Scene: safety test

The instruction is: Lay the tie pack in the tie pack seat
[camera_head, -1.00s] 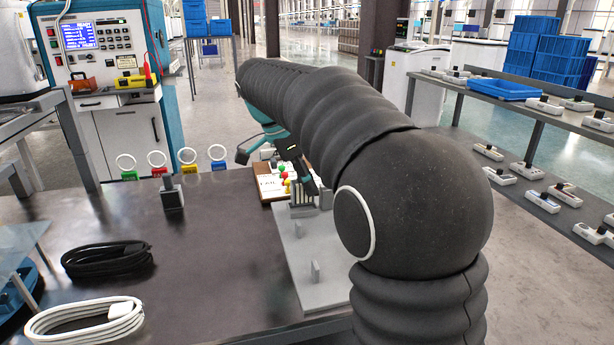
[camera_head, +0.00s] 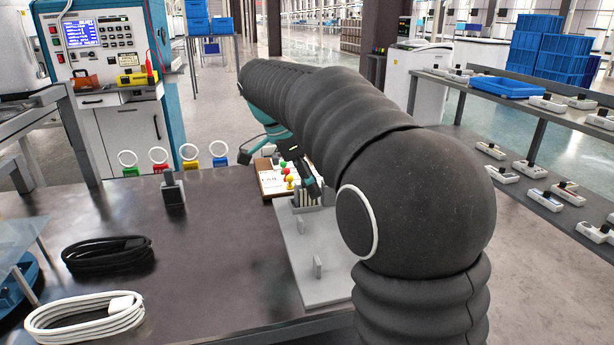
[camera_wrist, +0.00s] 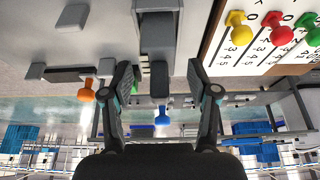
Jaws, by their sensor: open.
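My gripper (camera_wrist: 159,76) is open, with its two dark fingers apart on either side of a grey upright block (camera_wrist: 158,35) in the wrist view. Nothing is clearly held between them. In the head view my gripper (camera_head: 278,168) is partly hidden by my own arm, at the far end of a light grey plate (camera_head: 300,248). A small striped pale bundle (camera_head: 304,198), perhaps the tie pack, stands in a grey holder there, close to one finger. I cannot tell for certain which part is the tie pack seat.
A board with coloured pegs (camera_head: 270,180) lies just beyond the plate. A black cable coil (camera_head: 108,254), a white cable coil (camera_head: 85,318) and a small dark block (camera_head: 173,192) are on the table's left. The middle of the table is clear.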

